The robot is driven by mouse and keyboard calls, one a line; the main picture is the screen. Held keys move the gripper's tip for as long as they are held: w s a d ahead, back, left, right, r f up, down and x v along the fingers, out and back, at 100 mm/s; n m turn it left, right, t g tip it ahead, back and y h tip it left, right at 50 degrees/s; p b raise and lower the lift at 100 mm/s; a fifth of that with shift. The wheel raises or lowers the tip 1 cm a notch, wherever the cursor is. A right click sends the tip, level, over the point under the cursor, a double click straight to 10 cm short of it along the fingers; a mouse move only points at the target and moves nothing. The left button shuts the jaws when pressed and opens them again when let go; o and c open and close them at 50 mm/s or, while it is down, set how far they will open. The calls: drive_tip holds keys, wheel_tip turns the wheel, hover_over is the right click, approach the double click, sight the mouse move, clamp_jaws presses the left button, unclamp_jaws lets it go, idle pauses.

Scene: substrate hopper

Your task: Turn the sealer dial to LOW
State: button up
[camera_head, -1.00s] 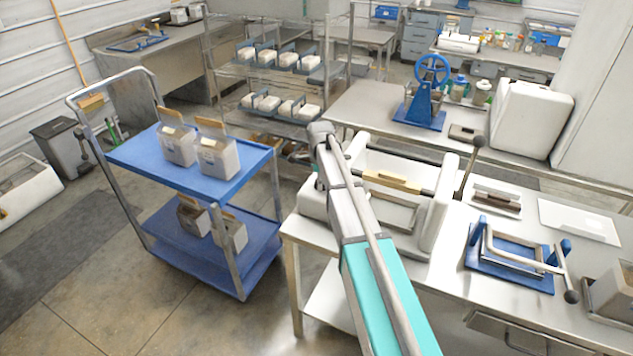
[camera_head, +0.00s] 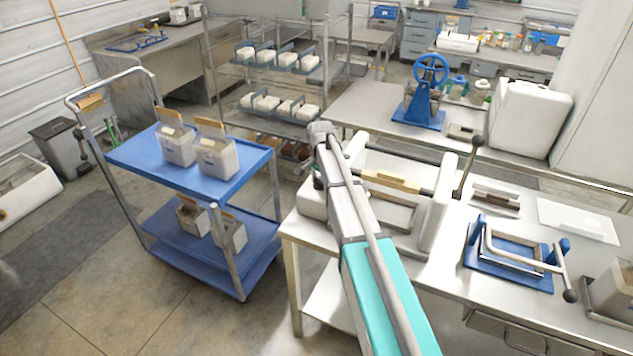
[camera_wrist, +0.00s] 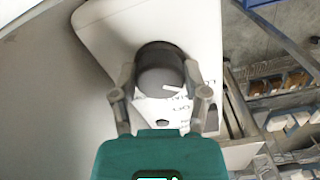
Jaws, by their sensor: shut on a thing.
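The sealer (camera_head: 432,215) is a white machine on the steel table, with a bar across it and a black-knobbed lever at its right. The sealer dial (camera_wrist: 158,82) shows in the wrist view as a round grey knob with a dark rim and a white pointer mark, on the sealer's white panel. My gripper (camera_wrist: 161,92) is shut on the dial, one finger on each side. In the head view my arm hides the dial and the gripper's fingertips.
A blue cart (camera_head: 245,163) with several filled bags stands left of the table. A blue frame press (camera_head: 510,277) and a white tray (camera_head: 578,221) lie right of the sealer. A wire shelf (camera_head: 222,75) with white blocks stands behind.

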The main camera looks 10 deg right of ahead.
drive_tip(key=shift+w+d+n, duration=0.1)
drive_tip(key=shift+w+n, duration=0.1)
drive_tip(key=shift+n, duration=0.4)
drive_tip(key=o, duration=1)
drive_tip(key=shift+o, duration=0.7)
drive_tip(key=shift+s, duration=0.1)
drive_tip(key=shift+r, duration=0.1)
